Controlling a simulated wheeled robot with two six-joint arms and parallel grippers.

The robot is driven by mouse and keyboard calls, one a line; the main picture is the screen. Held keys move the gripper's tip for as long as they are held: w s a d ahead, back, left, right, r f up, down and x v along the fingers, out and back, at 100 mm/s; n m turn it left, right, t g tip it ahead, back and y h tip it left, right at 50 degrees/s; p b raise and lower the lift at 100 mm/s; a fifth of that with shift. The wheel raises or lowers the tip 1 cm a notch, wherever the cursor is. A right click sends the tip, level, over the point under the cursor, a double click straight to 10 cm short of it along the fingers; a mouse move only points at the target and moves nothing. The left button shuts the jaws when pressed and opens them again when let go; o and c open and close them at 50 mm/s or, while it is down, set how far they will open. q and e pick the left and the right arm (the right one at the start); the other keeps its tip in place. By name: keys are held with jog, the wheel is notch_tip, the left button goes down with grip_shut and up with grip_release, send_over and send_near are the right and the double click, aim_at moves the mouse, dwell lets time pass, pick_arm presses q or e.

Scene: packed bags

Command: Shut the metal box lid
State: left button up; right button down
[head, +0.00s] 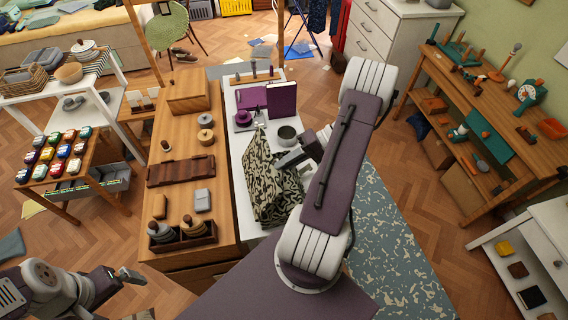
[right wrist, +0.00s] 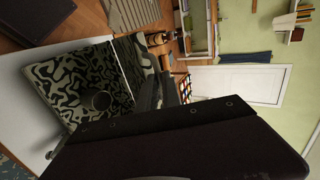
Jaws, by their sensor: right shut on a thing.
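The metal box (head: 280,205) has a black-and-cream squiggle pattern and stands on the white top in the middle of the head view. Its lid (head: 258,158) appears raised and tilted. My right gripper (head: 283,160) is at the lid and shut on it; the exact contact is partly hidden by my arm. In the right wrist view the patterned surface (right wrist: 65,85) shows beside my fingers (right wrist: 150,95), with a dark round spot on it. My left gripper (head: 128,277) is at the lower left, away from the box; its opening is unclear.
A grey bowl (head: 287,135) stands just behind the box, and a purple book (head: 282,100) is farther back. The wooden top (head: 220,150) at the left holds a dark tray (head: 182,238) with stacked items.

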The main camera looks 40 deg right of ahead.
jog(key=shift+s+d+f+b, duration=0.2)
jog(key=shift+d+f+b, duration=0.25)
jog(key=shift+b, duration=0.1)
jog(key=shift+s+d+f+y+b, duration=0.25)
jog(key=shift+s+d+y+b, duration=0.15)
jog(key=shift+d, duration=0.2)
jog(key=shift+f, duration=0.1)
jog(key=shift+s+d+f+t+b, duration=0.15)
jog(key=shift+s+d+f+b, duration=0.15)
jog(key=shift+d+b, duration=0.25)
jog(key=shift+s+d+f+t+b, duration=0.15)
jog(key=shift+s+d+f+b, duration=0.05)
jog(key=shift+d+f+b, duration=0.25)
